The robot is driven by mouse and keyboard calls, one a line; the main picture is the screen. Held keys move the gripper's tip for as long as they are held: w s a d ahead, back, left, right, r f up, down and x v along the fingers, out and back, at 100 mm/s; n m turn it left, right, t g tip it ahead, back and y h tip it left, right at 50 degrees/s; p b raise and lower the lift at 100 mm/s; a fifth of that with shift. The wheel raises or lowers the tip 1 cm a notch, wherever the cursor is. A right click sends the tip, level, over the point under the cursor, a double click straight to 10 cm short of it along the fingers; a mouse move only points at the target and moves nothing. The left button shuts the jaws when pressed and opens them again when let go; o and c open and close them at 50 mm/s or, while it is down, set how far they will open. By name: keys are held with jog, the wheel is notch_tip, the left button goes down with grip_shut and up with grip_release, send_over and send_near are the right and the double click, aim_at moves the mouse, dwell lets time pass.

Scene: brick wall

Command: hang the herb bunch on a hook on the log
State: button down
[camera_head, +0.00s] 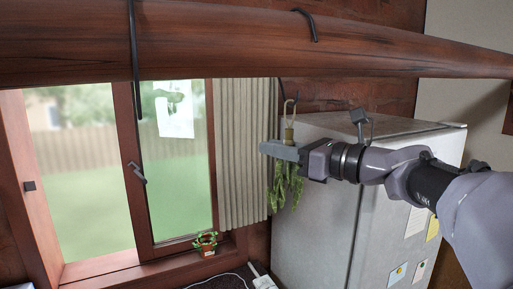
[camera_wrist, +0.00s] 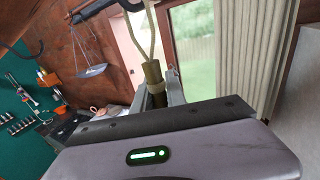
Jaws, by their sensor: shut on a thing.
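The log (camera_head: 200,45) runs across the top of the head view. One black hook (camera_head: 133,60) hangs from it at left, and another dark hook (camera_head: 308,25) curves over it right of the middle. My gripper (camera_head: 280,151) is below the log, in front of the fridge, shut on the herb bunch (camera_head: 287,188). Its green leaves hang below the jaws, and its tied stem and cord loop (camera_head: 289,108) stand above them, below the log and apart from it. In the wrist view the stem (camera_wrist: 153,75) sits between the fingers (camera_wrist: 158,97), with the pale cord rising out of frame; the leaves are hidden.
A grey fridge (camera_head: 320,220) stands behind and below my gripper. A window (camera_head: 175,165) and pleated curtain (camera_head: 242,150) are to the left. A small potted plant (camera_head: 206,244) sits on the sill. A hanging scale pan (camera_wrist: 91,71) shows in the wrist view.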

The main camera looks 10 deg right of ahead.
jog(key=c, duration=1.3)
grip_release()
jog(key=b+v, duration=0.4)
jog(key=v, duration=1.3)
jog(key=s+a+f+n+g+h+b, duration=0.15)
jog(key=a+f+b, duration=0.3)
jog(key=f, duration=0.55)
jog(key=s+a+f+n+g+h+b, duration=0.1)
jog(key=a+f+n+g+b, duration=0.25)
jog(key=f, duration=0.65)
jog(key=s+a+f+n+g+h+b, duration=0.1)
jog(key=s+a+f+n+b, duration=0.1)
jog(key=a+f+b, duration=0.6)
jog(key=s+f+n+h+b, duration=0.2)
jog(key=f+n+b, duration=0.3)
jog(key=f, duration=0.7)
jog(key=s+d+f+n+g+h+b, duration=0.1)
jog(key=s+f+n+b, duration=0.4)
jog(key=f, duration=0.7)
jog(key=s+f+n+h+b, duration=0.3)
jog(key=s+f+n+b, duration=0.1)
jog(key=f, duration=0.8)
jog(key=shift+d+f+n+h+b, duration=0.2)
jog(key=shift+n+b, duration=0.2)
jog(key=shift+n, duration=0.15)
jog(key=shift+d+f+n+h+b, duration=0.15)
jog(key=shift+n+b, duration=0.2)
jog(key=shift+n, duration=0.2)
